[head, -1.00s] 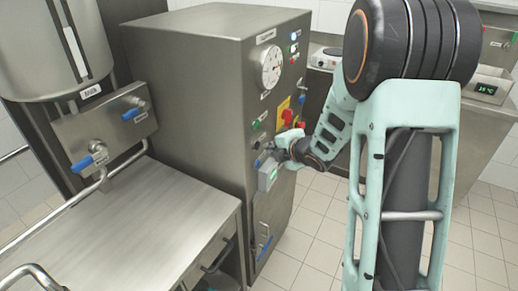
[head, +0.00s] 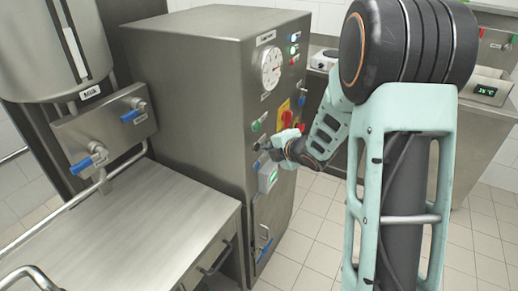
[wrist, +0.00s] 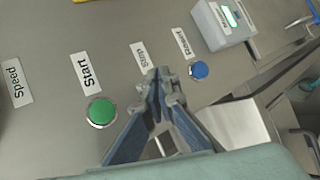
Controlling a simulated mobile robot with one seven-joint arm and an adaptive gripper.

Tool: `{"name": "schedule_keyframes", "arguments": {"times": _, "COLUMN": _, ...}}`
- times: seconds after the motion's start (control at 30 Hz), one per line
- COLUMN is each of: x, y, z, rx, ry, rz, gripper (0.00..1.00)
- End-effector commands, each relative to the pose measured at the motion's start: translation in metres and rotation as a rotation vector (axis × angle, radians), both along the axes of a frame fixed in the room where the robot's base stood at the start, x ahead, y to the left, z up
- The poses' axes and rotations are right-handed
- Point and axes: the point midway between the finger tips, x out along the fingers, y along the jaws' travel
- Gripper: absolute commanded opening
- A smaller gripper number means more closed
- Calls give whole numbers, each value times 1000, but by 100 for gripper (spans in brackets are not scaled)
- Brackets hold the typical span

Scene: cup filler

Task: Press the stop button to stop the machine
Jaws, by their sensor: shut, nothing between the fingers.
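The machine's steel panel carries a green Start button (wrist: 101,111) at the left and a blue Reset button (wrist: 198,70) at the right in the wrist view. The Stop label (wrist: 140,55) lies between their labels. The stop button itself is hidden behind my fingers. My gripper (wrist: 158,78) is shut and empty, with its fingertips just below the Stop label, over the panel. I cannot tell whether they touch it. In the head view my gripper (head: 268,146) is at the machine's front (head: 243,95), below the green button (head: 256,126).
A small display box (wrist: 223,21) juts from the panel beside the Reset label. A gauge (head: 271,69) and a red switch (head: 287,118) sit higher on the machine. A steel table (head: 140,215) stands at the left. Tiled floor lies open to the right.

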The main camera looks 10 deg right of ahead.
Motion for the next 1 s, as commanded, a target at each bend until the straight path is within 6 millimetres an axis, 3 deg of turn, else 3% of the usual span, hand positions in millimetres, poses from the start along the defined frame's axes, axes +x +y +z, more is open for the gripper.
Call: {"name": "schedule_keyframes", "arguments": {"times": 1.0, "x": 6, "y": 8, "z": 0, "rx": 0, "ry": 0, "rz": 1, "gripper": 0}}
